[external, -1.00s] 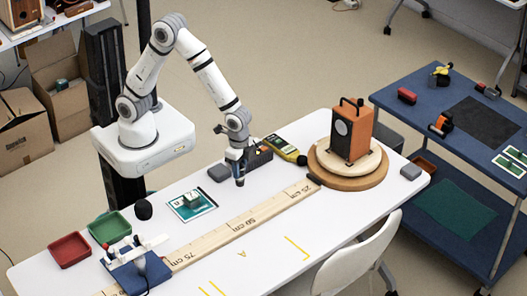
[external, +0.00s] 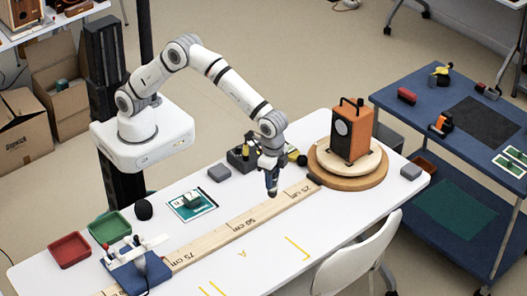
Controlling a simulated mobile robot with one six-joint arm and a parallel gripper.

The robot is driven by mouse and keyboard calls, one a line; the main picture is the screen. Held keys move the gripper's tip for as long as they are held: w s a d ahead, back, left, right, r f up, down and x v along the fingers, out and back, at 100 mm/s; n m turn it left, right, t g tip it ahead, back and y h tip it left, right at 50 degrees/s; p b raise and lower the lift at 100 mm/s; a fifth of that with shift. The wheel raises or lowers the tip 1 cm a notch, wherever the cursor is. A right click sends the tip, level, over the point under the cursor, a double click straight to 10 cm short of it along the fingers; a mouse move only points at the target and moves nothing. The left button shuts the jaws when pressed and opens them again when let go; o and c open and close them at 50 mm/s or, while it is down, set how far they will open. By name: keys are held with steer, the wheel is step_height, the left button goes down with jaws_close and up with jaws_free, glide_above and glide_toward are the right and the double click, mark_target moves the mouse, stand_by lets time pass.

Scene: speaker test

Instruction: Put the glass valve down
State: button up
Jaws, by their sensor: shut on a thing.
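My gripper (external: 271,190) points down over the far part of the long wooden ruler plank (external: 225,232), near its 25 cm mark and just in front of a small dark box. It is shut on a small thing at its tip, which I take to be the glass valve. The valve is too small and too dark against the fingers to make out its shape. I cannot tell whether it touches the plank or hangs just above it.
A dark box (external: 240,160), partly hidden, and a yellow-and-black meter (external: 297,156) lie behind the gripper. An orange speaker (external: 352,135) stands on a round wooden turntable (external: 330,178) at right. Trays and a blue stand (external: 140,274) are left. The white table's front (external: 255,272) is mostly clear.

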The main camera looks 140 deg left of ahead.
steer(key=w+d+f+p, duration=0.15)
steer(key=w+d, duration=0.25)
steer(key=w, duration=0.5)
step_height(320, 180, down, 10)
steer(key=shift+s+d+r+p, duration=0.1)
steer(key=shift+r+p, duration=0.1)
steer(key=shift+p, duration=0.15)
steer(key=shift+f, duration=0.2)
steer(key=o, duration=1)
steer(key=shift+r, duration=0.1)
